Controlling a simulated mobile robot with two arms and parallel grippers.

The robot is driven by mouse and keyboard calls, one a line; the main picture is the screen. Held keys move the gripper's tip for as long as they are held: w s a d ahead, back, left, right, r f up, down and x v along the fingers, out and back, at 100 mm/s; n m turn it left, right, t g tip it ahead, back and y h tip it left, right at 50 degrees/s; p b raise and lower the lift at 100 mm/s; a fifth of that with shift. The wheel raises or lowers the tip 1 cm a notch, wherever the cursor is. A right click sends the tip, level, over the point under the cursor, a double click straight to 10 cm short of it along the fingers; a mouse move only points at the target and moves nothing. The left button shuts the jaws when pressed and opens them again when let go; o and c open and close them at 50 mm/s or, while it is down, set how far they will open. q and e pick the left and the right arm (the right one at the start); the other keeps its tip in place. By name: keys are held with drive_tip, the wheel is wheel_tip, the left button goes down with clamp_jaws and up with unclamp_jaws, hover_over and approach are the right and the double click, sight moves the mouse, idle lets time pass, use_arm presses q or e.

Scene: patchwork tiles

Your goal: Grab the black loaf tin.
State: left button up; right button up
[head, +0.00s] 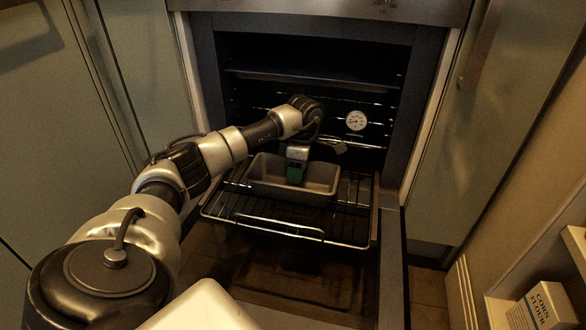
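The loaf tin (262,188) looks dark grey. It sits upright on the pulled-out wire rack (262,226) of the open oven. My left arm reaches in from the left, and its wrist bends down over the tin. My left gripper (295,176), with a green part showing, points down at the tin's middle and overlaps its opening. The fingertips are not clear, so I cannot tell whether they are open or shut, or whether they touch the tin. My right gripper is not in view.
A round dial thermometer (355,120) hangs in the oven behind the tin, to the right. Another rack (310,77) is higher in the dark oven. Cabinet doors flank the oven closely. A corn flour box (545,308) stands on a shelf at the lower right.

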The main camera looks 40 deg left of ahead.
use_arm(q)
drive_tip(key=shift+c, duration=0.2)
drive_tip(key=shift+r, duration=0.1)
clamp_jaws()
